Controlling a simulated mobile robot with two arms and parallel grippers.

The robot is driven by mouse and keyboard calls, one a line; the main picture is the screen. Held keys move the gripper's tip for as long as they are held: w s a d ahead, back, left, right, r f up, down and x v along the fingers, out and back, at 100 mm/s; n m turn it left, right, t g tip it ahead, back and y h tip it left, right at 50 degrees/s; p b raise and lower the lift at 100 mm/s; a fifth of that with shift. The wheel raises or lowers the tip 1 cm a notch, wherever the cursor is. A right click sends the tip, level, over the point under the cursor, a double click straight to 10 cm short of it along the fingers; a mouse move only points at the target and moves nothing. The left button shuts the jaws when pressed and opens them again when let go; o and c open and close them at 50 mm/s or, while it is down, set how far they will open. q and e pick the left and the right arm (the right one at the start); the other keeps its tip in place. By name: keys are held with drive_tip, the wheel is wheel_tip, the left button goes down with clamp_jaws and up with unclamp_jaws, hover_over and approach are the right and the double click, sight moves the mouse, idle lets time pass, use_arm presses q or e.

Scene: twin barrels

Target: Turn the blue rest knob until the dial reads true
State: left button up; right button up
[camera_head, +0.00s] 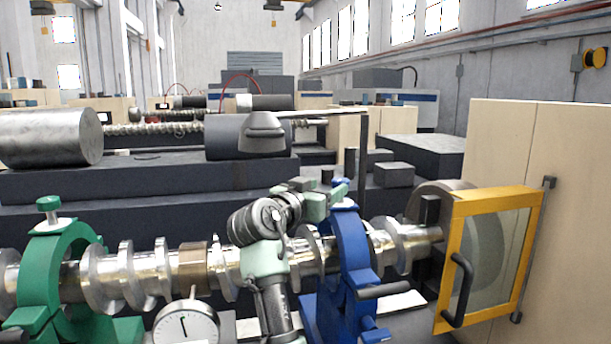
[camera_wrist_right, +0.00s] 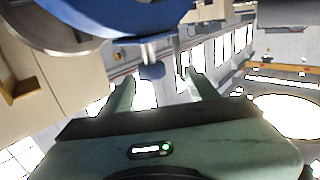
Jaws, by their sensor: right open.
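The blue rest (camera_head: 352,245) is an upright ring around the shiny crankshaft (camera_head: 120,272). Its knob at the top is largely hidden by my right gripper (camera_head: 332,195). In the right wrist view the blue ring (camera_wrist_right: 120,16) fills the top, with a short silver stem (camera_wrist_right: 149,52) sticking out from it. My right gripper (camera_wrist_right: 158,78) is open there, its two pale green fingers apart, with the stem's end near the gap; I see no clear contact. The white round dial (camera_head: 185,326) is at the bottom; its needle stands near upright, its marks too small to read. My left gripper is not in view.
A green rest (camera_head: 75,255) with a green knob (camera_head: 48,204) holds the shaft at the left. A yellow-framed glass door (camera_head: 493,255) with a dark handle stands at the right, before beige cabinets (camera_head: 545,190). Dark machine blocks (camera_head: 150,185) lie behind the shaft.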

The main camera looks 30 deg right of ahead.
sight(337, 185)
drive_tip(key=d, duration=0.2)
drive_tip(key=w+d+p, duration=0.1)
drive_tip(key=d, duration=0.1)
drive_tip(key=p+x, duration=0.2)
drive_tip(key=x, duration=0.2)
drive_tip(key=shift+w+d+p, duration=0.1)
drive_tip(key=shift+d+p, duration=0.2)
drive_tip(key=shift+w+d+f, duration=0.15)
drive_tip(key=shift+w+d, duration=0.1)
drive_tip(key=shift+d, duration=0.05)
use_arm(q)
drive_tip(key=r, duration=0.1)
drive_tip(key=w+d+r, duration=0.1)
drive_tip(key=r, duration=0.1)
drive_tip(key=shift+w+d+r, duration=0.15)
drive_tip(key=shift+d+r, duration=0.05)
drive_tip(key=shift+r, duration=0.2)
use_arm(e)
drive_tip(key=shift+a, duration=0.1)
